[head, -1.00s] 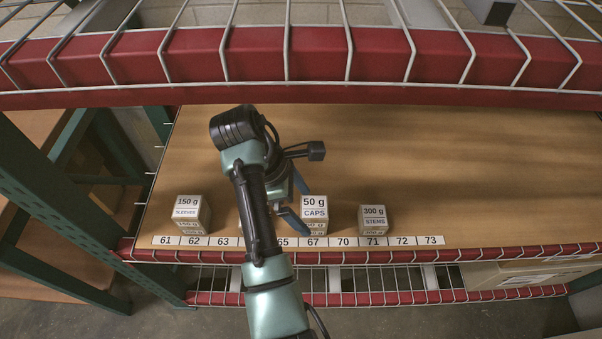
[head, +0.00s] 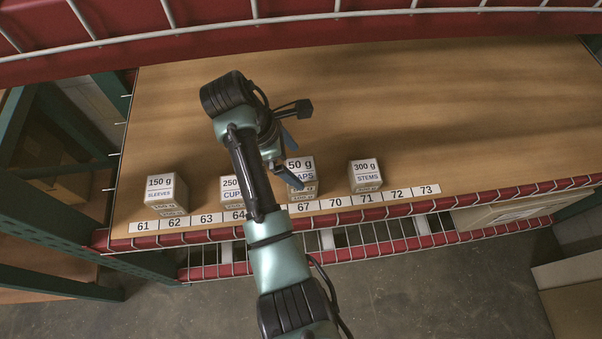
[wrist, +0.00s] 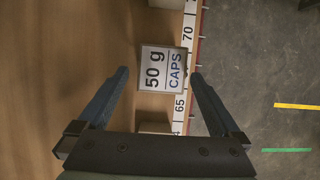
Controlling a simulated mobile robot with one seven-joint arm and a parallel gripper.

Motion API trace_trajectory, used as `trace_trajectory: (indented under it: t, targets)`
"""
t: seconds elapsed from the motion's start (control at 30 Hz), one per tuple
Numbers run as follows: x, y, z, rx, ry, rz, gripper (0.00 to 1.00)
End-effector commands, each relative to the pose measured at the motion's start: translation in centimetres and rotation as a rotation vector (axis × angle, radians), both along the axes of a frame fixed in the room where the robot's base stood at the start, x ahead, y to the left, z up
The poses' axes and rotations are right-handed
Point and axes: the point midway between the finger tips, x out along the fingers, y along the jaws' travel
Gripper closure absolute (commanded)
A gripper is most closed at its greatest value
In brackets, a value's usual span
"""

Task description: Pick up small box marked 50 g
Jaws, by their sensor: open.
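The small box marked 50 g CAPS (head: 302,172) stands on the wooden shelf behind the number strip, near label 67. My arm partly covers its left side in the head view. In the wrist view the 50 g box (wrist: 162,69) lies ahead of my gripper, its label facing the camera. My gripper (wrist: 158,73) is open, with one blue finger on each side of the box's line. The fingertips look close to the box's near end; I cannot tell whether they touch it. In the head view my gripper (head: 288,155) is at the box's left side.
A 150 g SLEEVES box (head: 160,190) stands at left, a 250 g CUPS box (head: 232,190) partly behind my arm, and a 300 g STEMS box (head: 365,174) at right. A red upper shelf edge (head: 330,25) overhangs. The shelf behind the boxes is clear.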

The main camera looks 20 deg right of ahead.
Motion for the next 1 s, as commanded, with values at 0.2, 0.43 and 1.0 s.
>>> trace_trajectory:
  t: [0.2, 0.43, 1.0]
  targets:
    - [-0.7, -1.0, -3.3, 0.001, 0.004, -0.002, 0.0]
    - [-0.9, -1.5, -4.5, 0.001, 0.002, -0.001, 0.0]
    - [-0.8, -1.5, -4.4, 0.0, 0.001, 0.0, 0.72]
